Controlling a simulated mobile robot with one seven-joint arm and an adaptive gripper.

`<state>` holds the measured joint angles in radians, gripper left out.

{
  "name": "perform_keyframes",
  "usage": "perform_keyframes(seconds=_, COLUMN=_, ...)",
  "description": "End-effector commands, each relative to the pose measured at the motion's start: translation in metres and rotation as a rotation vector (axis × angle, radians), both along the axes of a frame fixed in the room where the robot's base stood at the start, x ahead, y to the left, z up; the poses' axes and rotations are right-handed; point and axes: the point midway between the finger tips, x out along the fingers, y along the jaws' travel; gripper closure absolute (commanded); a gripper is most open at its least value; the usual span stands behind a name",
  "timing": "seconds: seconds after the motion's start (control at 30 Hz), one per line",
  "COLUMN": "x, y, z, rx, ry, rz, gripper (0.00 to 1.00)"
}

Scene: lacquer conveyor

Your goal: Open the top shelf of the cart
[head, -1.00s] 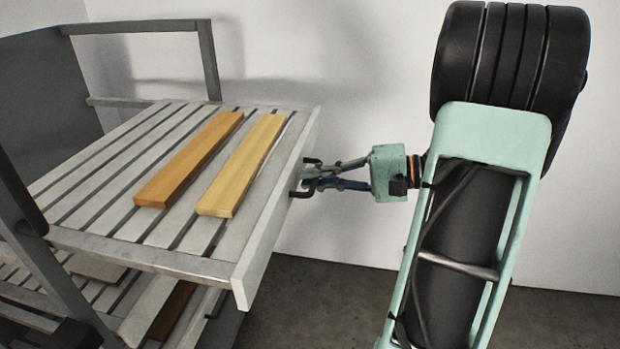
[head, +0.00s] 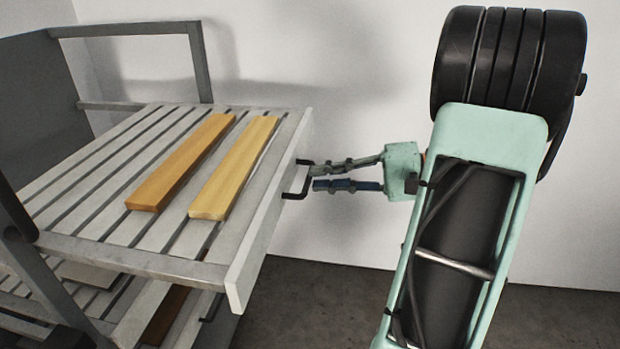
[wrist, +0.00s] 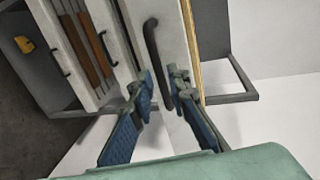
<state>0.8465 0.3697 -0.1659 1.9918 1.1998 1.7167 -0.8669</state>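The cart's top shelf (head: 85,215) is a slatted grey drawer, pulled well out to the right of the cart frame. Its white front panel (head: 262,222) carries a black handle (head: 297,180), which also shows in the wrist view (wrist: 152,45). My gripper (head: 314,178) is just right of the handle, fingers apart and empty. In the wrist view the open fingertips (wrist: 160,82) are near the handle's lower end, and the handle is not clamped. Two wooden boards, an orange-brown one (head: 182,165) and a yellow one (head: 235,170), lie on the shelf.
Lower shelves (head: 165,315) show beneath the top one, with dark handles and a brown board. The cart's grey frame (head: 205,60) rises behind. A white wall (head: 350,60) stands at the back. Dark floor is clear right of the cart.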

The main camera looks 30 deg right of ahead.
Motion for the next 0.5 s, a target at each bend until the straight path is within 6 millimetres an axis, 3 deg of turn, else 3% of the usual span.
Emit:
perform_keyframes(seconds=0.2, x=-0.027, y=-0.039, z=0.01, rx=-0.001, ry=0.0, rz=-0.005, gripper=0.84)
perform_keyframes(seconds=0.5, x=-0.047, y=-0.065, z=0.017, rx=-0.001, ry=0.0, rz=-0.002, gripper=0.84)
